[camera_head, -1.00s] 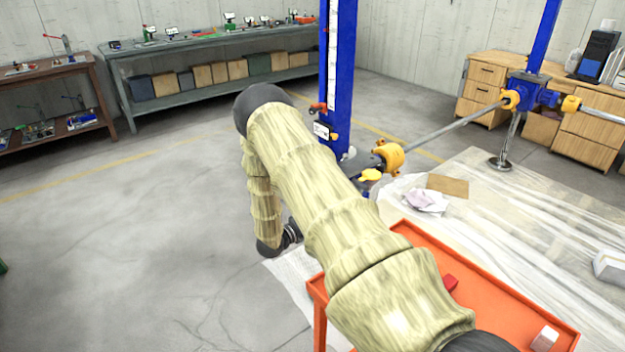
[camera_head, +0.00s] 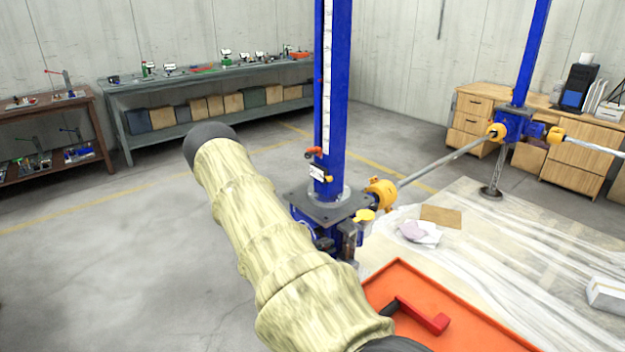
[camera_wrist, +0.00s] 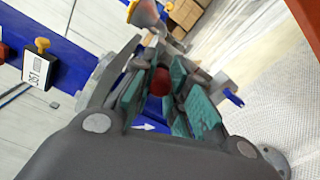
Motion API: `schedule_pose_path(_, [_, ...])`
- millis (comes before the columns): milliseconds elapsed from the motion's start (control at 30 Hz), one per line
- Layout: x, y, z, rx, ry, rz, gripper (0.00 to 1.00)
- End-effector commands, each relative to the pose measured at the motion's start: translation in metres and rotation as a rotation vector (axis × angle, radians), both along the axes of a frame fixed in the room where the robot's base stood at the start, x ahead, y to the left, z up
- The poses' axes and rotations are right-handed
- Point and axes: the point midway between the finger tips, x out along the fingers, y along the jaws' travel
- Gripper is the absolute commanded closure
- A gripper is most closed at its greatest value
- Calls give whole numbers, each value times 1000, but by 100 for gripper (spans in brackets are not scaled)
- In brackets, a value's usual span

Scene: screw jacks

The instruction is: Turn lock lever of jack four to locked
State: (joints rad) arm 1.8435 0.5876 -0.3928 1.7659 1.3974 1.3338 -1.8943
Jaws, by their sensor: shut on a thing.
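A jack with a tall blue column (camera_head: 332,95) stands mid-view in the head view. A small red-orange handle (camera_head: 312,153) and a white label plate (camera_head: 317,173) are on the column. The label, with a yellow knob, also shows at left in the wrist view (camera_wrist: 38,68). My gripper (camera_wrist: 164,80) shows in the wrist view with its teal pads closed around a red knob (camera_wrist: 160,82), which seems to be the lock lever's end. A white arrow (camera_wrist: 143,127) marks the blue surface beside it. The arm hides the gripper in the head view; the lever's angle is unclear.
A yellow coupling (camera_head: 381,193) and a steel shaft (camera_head: 445,162) run from the jack toward another blue jack (camera_head: 513,125). Open floor (camera_head: 110,250) lies at left.

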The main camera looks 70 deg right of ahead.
Motion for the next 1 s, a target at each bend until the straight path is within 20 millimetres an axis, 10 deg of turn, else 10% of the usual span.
schedule_pose_path(367, [1, -3, 3, -5, 2, 3, 100])
schedule_pose_path(400, [1, -3, 3, -5, 2, 3, 77])
schedule_pose_path(500, [1, -2, 3, -4, 1, 4, 60])
schedule_pose_path(1000, [8, 11, 1, 0, 1, 3, 60])
